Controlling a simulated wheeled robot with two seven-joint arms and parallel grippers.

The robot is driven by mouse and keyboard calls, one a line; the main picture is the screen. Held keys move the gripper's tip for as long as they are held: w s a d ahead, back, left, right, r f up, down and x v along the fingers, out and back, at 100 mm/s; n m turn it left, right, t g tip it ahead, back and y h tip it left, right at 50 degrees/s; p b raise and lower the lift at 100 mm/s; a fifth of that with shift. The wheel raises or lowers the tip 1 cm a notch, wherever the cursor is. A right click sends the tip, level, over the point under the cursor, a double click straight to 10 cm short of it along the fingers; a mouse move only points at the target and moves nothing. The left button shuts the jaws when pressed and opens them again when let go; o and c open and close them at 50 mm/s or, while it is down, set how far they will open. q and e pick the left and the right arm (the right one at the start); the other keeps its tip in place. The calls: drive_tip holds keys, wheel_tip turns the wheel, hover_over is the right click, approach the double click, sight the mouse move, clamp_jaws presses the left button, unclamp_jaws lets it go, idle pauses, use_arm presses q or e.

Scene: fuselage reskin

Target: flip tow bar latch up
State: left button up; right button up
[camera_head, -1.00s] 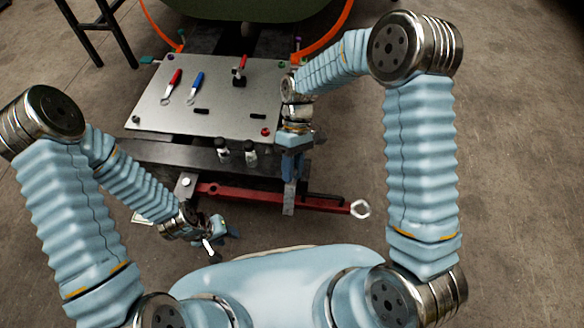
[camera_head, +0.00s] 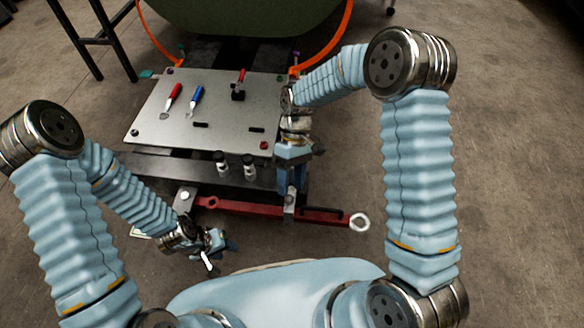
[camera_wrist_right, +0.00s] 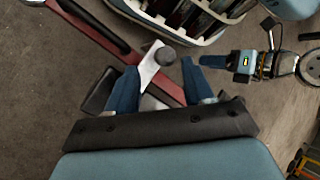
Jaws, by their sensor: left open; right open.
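The red tow bar (camera_head: 250,208) lies across the cart's front, with a metal ring (camera_head: 360,222) at its right end. A silver plate (camera_head: 290,211) with a round grey knob, seemingly the latch, crosses the bar; it also shows in the right wrist view (camera_wrist_right: 148,72). My right gripper (camera_head: 291,187) points down over it and partly hides it. In the right wrist view, its blue fingers (camera_wrist_right: 160,72) are apart, one on each side of the plate; contact cannot be told. My left gripper (camera_head: 222,243) is open and empty, nearer my body, below the bar's left part.
A black handle (camera_head: 322,210) sits on the bar right of the plate. Behind is a cart with a grey tabletop (camera_head: 215,108) carrying red and blue-handled tools. Two dark cylinders (camera_head: 235,165) stand at its front edge. The floor (camera_head: 520,200) at right is clear.

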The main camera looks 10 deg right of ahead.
drive_tip(key=p+v, duration=0.1)
drive_tip(key=v, duration=1.2)
drive_tip(key=shift+w+r, duration=0.15)
drive_tip(key=shift+w, duration=0.1)
drive_tip(key=shift+s+d, duration=0.1)
